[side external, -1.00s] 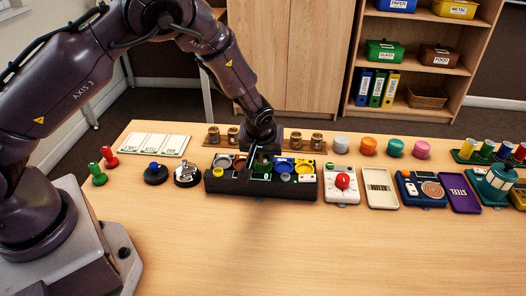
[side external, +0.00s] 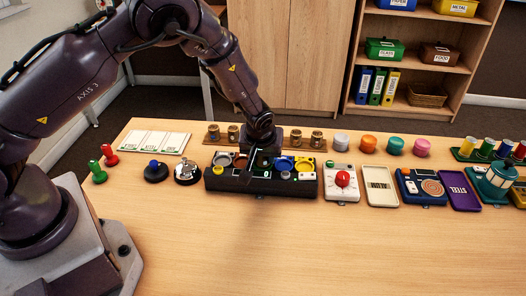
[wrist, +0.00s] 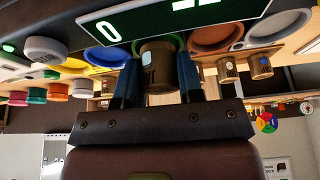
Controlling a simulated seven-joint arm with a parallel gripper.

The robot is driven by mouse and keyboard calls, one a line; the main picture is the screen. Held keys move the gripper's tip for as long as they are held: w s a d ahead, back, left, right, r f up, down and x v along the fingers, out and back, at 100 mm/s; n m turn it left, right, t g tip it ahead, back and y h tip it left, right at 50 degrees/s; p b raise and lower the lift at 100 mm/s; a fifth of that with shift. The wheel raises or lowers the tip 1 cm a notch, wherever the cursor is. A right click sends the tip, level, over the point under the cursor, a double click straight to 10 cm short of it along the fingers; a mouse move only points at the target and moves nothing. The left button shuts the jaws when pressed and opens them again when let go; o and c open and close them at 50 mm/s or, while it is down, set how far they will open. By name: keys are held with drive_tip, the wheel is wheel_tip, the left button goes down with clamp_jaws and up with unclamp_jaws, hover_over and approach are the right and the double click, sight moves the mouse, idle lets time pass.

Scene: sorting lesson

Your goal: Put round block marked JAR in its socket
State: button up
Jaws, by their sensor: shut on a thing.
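My gripper (wrist: 158,82) is shut on a brown-gold round block (wrist: 158,72), held between its two blue fingers. Dark letters show on the block's side, but I cannot read them fully. The block's far end is in front of a green-rimmed socket (wrist: 176,40) in the wrist view; I cannot tell whether it is inside. In the side view my gripper (side external: 257,160) is over the middle of the black sorting console (side external: 235,184) and hides the block and green socket. Blue (side external: 284,163) and yellow (side external: 304,164) sockets are to its right, a brown one (side external: 240,161) to its left.
Other brown-gold blocks stand on a wooden rack behind the console, some at left (side external: 214,132) and some at right (side external: 317,139). A red-button box (side external: 342,181) is right of the console and a silver bell (side external: 187,172) is left. The front table (side external: 270,250) is clear.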

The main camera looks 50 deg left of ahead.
drive_tip(key=shift+f, duration=0.15)
drive_tip(key=shift+r, duration=0.2)
drive_tip(key=shift+r, duration=0.65)
drive_tip(key=shift+f, duration=0.85)
idle(0.6)
drive_tip(key=o, duration=0.6)
drive_tip(key=shift+r, duration=0.1)
drive_tip(key=shift+v, duration=5.5)
